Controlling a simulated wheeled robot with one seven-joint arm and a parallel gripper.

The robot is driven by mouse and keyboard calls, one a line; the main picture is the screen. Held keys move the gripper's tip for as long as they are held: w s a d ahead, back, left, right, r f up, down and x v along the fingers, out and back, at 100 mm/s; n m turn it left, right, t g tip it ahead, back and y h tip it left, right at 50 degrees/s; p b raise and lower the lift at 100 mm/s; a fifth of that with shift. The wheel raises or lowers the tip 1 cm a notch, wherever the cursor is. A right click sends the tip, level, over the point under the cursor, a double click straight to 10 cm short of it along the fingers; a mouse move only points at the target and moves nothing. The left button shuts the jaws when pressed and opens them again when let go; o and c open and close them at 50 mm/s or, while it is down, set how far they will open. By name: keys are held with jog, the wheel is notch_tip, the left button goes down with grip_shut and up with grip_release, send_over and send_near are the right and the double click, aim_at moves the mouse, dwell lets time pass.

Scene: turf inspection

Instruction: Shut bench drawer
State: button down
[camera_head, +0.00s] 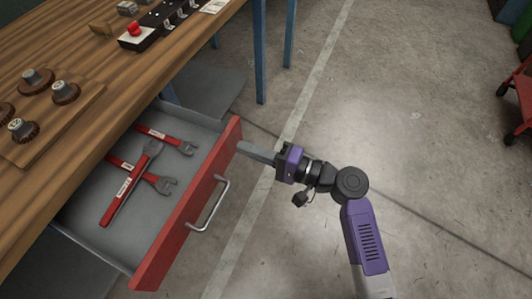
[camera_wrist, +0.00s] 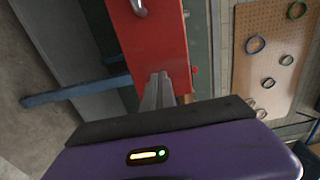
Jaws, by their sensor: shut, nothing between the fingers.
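The bench drawer (camera_head: 196,199) has a red front and a silver bar handle (camera_head: 213,205). It stands well open below the wooden workbench (camera_head: 120,70). Several red-handled wrenches (camera_head: 127,187) lie in its grey tray. My gripper (camera_head: 243,147) is shut and empty, with its fingertips at the far end of the red front, above the handle in the head view. In the wrist view, the shut fingers (camera_wrist: 158,85) lie over the lower part of the red front (camera_wrist: 152,40). I cannot tell whether they touch it. Part of the handle (camera_wrist: 139,7) shows at the top.
Blue bench legs (camera_head: 259,55) stand beyond the drawer. On the bench top are a black box with a red button (camera_head: 135,30) and a board with knobs (camera_head: 60,95). A red cart (camera_head: 520,95) stands at the far right. The concrete floor between is clear.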

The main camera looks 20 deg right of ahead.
aim_at(166, 126)
jog(key=shift+w+a, duration=0.35)
jog(key=shift+a, duration=0.1)
jog(key=b+x, duration=0.8)
jog(key=x, duration=1.5)
jog(key=shift+w+a, duration=0.35)
jog(key=shift+a, duration=0.1)
jog(key=shift+w+a+r, duration=0.1)
jog(key=shift+r, duration=0.15)
jog(key=shift+a, duration=0.1)
jog(key=shift+f, duration=0.1)
